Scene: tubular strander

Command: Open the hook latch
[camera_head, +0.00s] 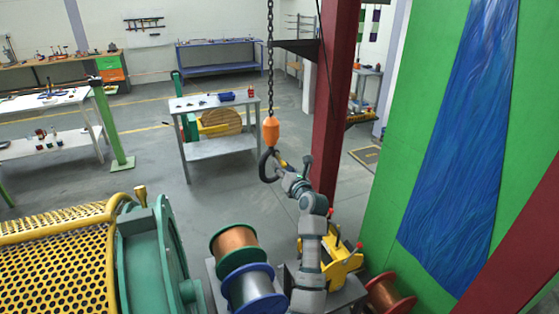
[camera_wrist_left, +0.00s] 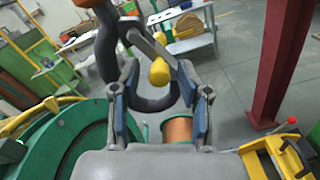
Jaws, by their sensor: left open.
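A dark grey hook (camera_head: 265,168) hangs from a chain below an orange block (camera_head: 270,131). In the left wrist view the hook (camera_wrist_left: 152,104) curves between my fingers, its shank at the upper left. The hook latch is a grey bar (camera_wrist_left: 147,44) running from the shank across the hook's mouth, with a yellow knob (camera_wrist_left: 159,71) on it. My left gripper (camera_wrist_left: 152,88) is open, its blue-padded fingers to either side of the knob and apart from it. In the head view my left gripper (camera_head: 284,170) is just right of the hook. My right gripper is not in view.
A dark red column (camera_head: 336,100) stands right of the hook. Below are a copper spool (camera_head: 234,243), a blue-rimmed spool (camera_head: 251,290) and a yellow machine part (camera_head: 342,262). A green and yellow machine (camera_head: 150,255) fills the lower left. A worktable (camera_head: 212,102) stands behind, with open floor around.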

